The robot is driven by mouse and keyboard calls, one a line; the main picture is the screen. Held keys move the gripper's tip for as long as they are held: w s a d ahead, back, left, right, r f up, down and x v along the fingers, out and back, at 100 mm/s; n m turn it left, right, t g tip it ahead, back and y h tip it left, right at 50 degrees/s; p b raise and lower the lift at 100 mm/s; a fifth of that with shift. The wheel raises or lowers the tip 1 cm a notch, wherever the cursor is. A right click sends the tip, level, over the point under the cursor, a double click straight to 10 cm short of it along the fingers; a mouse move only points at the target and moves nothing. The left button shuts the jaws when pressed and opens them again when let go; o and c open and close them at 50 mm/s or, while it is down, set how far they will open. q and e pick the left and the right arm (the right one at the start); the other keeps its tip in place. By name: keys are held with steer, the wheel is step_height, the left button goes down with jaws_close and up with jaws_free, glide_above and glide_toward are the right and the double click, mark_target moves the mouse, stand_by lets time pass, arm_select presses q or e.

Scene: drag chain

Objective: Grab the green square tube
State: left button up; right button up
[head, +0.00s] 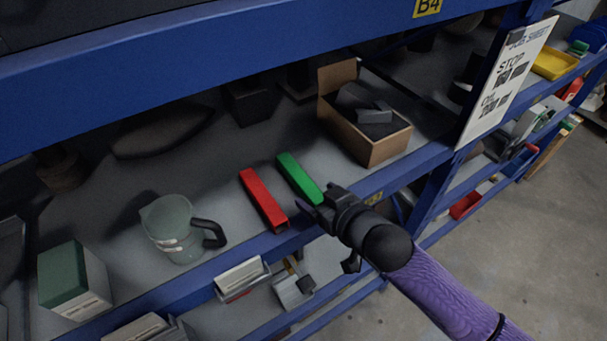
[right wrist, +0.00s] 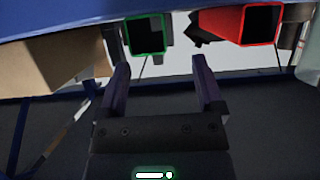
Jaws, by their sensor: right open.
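The green square tube (head: 299,178) lies on the upper shelf with its near end toward the shelf's front edge. In the right wrist view its open square end (right wrist: 147,37) faces the camera, ahead of my fingers and a little left of their middle. My right gripper (head: 315,208) is open and empty at the near end of the green tube; the fingers (right wrist: 161,72) are apart with nothing between them. A gap shows between the fingertips and the tube in the wrist view. My left gripper is not in view.
An open cardboard box (head: 365,140) stands to the right. A measuring jug (head: 178,230) stands to the left. The blue shelf beam (head: 200,286) runs along the front.

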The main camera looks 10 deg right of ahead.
mark_target(313, 191)
steer(key=x, duration=0.5)
steer(key=shift+w+d+f+b, duration=0.15)
steer(key=shift+d+f+b, duration=0.15)
steer(key=shift+d+f, duration=0.1)
jaws_close()
